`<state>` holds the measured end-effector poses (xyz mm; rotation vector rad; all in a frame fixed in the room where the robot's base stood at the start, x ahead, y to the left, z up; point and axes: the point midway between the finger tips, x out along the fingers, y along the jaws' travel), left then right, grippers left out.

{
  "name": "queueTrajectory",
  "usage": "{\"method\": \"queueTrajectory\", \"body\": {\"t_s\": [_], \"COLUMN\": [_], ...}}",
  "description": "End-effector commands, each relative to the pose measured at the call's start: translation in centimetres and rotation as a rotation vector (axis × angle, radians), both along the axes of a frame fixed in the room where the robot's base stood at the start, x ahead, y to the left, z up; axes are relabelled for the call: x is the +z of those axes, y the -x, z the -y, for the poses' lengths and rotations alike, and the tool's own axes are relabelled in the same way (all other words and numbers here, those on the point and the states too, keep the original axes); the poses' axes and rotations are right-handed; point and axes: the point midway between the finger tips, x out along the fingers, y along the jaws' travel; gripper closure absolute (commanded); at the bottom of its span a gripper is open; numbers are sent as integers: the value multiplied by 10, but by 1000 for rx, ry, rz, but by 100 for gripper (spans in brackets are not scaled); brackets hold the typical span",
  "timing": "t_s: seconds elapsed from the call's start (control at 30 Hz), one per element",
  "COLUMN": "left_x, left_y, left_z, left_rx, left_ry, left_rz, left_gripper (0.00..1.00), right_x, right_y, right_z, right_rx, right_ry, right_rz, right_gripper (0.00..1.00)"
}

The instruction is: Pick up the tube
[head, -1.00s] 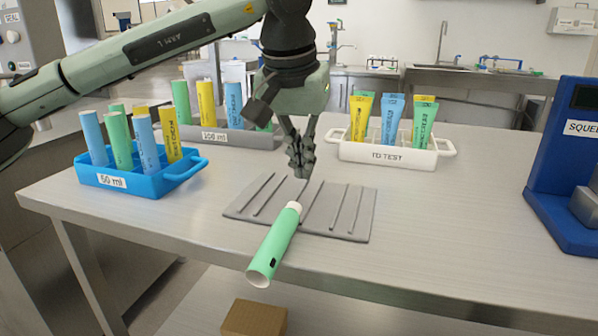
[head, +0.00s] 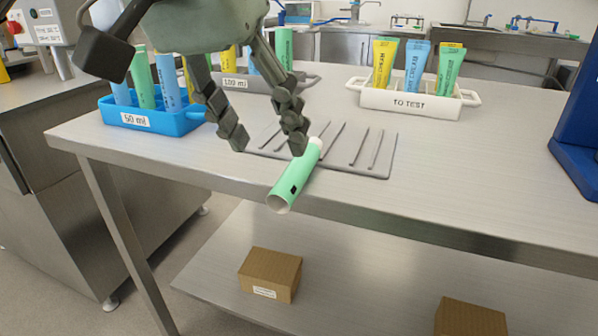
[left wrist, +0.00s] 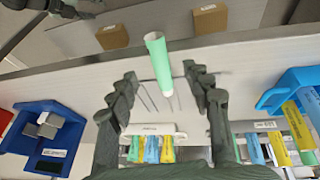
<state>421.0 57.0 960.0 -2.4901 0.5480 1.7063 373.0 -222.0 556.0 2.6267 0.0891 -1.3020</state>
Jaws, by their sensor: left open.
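A blue 50 ml rack (head: 160,122) and a grey 100 ml rack (head: 235,84) hold tubes at the left. A white TO TEST rack (head: 420,103) stands behind the mat. A blue machine (head: 580,150) is at the right. Boxes (head: 270,275) lie on the lower shelf.

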Motion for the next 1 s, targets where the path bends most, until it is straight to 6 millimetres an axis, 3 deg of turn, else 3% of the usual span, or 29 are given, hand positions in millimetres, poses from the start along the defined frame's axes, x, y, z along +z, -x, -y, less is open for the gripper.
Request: {"method": "queueTrajectory", "body": {"t_s": [0.5, 0.83, 1.0], "left_x": [-63, -70, -70], "left_y": [-14, -17, -17], "left_z": [16, 18, 18], "left_rx": [-2, -2, -2], "left_ry": [0, 0, 0], "left_rz": [-3, 0, 0], "left_gripper": [50, 50, 70], "right_x": [5, 6, 6], "right_y": [-8, -9, -9], "right_z": [-7, -8, -8], "right_rx": [14, 16, 17], "right_ry": [-14, -17, -16], "right_rz": [44, 50, 49], "right_gripper": [51, 51, 51]}}
